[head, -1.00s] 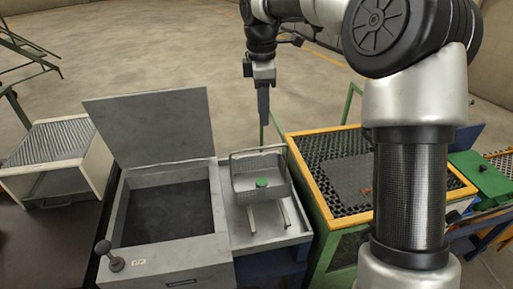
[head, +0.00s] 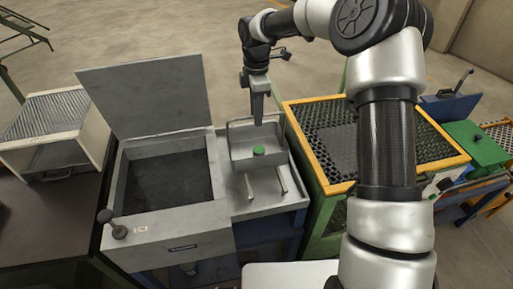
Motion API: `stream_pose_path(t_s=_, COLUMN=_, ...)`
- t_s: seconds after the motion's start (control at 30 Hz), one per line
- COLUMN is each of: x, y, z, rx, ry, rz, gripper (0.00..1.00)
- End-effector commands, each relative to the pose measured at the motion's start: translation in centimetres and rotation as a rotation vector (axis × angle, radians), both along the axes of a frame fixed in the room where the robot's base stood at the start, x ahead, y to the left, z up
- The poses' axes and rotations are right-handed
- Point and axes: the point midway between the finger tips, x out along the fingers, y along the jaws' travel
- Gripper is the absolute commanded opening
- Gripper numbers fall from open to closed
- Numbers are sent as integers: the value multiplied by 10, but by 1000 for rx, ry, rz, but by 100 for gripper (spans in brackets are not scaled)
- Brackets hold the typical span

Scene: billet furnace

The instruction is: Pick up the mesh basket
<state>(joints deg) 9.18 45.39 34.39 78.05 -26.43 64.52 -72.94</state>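The mesh basket (head: 272,156) is a grey open box on the grey side shelf of the furnace, right of the open chamber. A small round green piece (head: 258,150) shows at it; I cannot tell whether it is inside or part of the basket. Two pale bars (head: 280,181) stick out toward me below it. My gripper (head: 258,118) points down, its tip overlapping the back rim of the basket in the picture. I see it edge-on, so its opening is hidden, and I cannot tell whether it touches the rim.
The furnace lid (head: 145,103) stands raised behind the dark chamber (head: 168,182). A green-framed table with a yellow rim (head: 300,165) and perforated top stands close on the right, partly hidden by my arm. A white roller unit (head: 45,125) stands left.

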Motion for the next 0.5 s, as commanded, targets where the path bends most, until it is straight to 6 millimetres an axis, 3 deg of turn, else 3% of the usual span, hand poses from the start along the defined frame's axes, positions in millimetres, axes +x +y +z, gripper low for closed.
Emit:
stream_pose_path(t_s=0.3, x=-4, y=0, z=-41, rx=-1, ry=5, rz=1, gripper=29)
stream_pose_path(t_s=0.5, x=-3, y=0, z=-52, rx=0, ry=1, rz=0, gripper=29)
